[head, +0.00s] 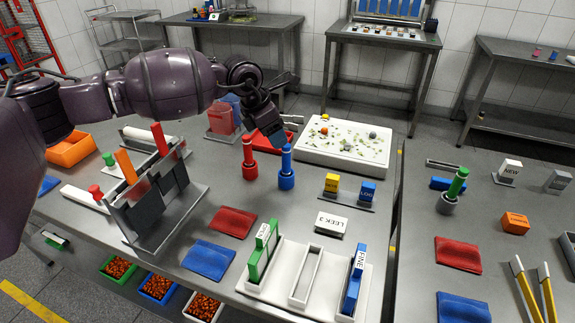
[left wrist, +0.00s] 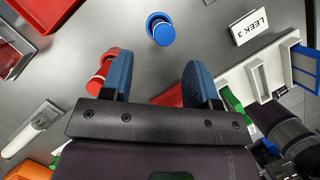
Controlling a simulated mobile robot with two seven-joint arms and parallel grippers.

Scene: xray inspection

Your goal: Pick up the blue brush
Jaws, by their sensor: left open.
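The blue brush (head: 286,168) stands upright on the grey table, a thin handle above a wider round blue base. It also shows from above in the left wrist view (left wrist: 161,30). My left gripper (head: 276,134) hangs above and behind it in the head view, apart from it. In the left wrist view its two blue-grey fingers (left wrist: 160,80) are spread with nothing between them; the brush lies beyond their tips. A similar red brush (head: 248,160) stands just left of the blue one; the left finger partly hides it in the left wrist view (left wrist: 98,82). My right gripper is not seen.
A white tray (head: 312,154) with scattered bits lies behind and right. Yellow and blue blocks (head: 348,203) and a LEEK 3 block (head: 331,225) stand to the right. A grey rack (head: 150,225) stands left. Red (head: 233,221) and blue (head: 209,258) cloths lie in front.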

